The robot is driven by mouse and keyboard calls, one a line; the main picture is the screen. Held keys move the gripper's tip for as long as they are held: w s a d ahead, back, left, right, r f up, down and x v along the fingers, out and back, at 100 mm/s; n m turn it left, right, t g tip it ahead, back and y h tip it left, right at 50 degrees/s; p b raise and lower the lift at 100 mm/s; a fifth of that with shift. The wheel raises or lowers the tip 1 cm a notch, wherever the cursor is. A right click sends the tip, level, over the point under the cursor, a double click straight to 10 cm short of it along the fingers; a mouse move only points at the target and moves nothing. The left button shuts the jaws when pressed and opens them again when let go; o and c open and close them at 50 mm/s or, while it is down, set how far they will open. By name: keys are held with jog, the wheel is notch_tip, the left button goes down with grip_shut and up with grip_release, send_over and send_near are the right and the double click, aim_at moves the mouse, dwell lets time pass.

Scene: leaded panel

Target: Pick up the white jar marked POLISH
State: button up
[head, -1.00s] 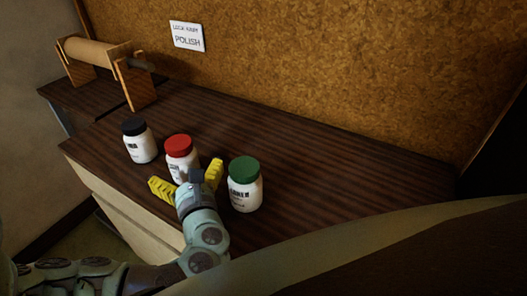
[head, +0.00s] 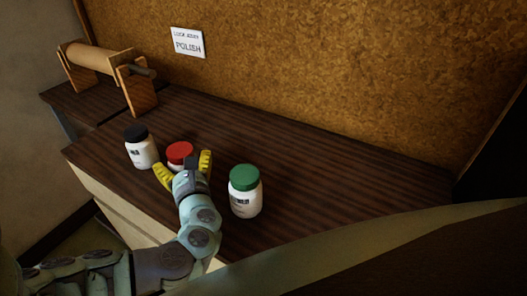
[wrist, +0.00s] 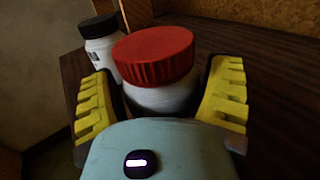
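Three white jars stand upright on the dark wooden bench top: one with a black lid (head: 142,152), one with a red lid (head: 180,152), one with a green lid (head: 245,196). Their label print is too small to read, so I cannot tell which is marked POLISH. My gripper (head: 183,163) is open around the red-lidded jar, one yellow finger on each side. In the wrist view, the red-lidded jar (wrist: 158,98) stands between the fingers, with narrow gaps beside it. The black-lidded jar (wrist: 103,50) is behind the left finger. My gripper hides most of the red-lidded jar's body in the head view.
A white wall card (head: 187,43) reads POLISH on its lower line. A wooden stand with a roller (head: 105,65) is at the bench's far left. The dark bench top (head: 340,180) is clear right of the green-lidded jar. A brown textured panel rises behind.

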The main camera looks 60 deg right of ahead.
jog(key=c, duration=0.8)
jog(key=shift+r, duration=0.1)
jog(key=shift+c, duration=0.2)
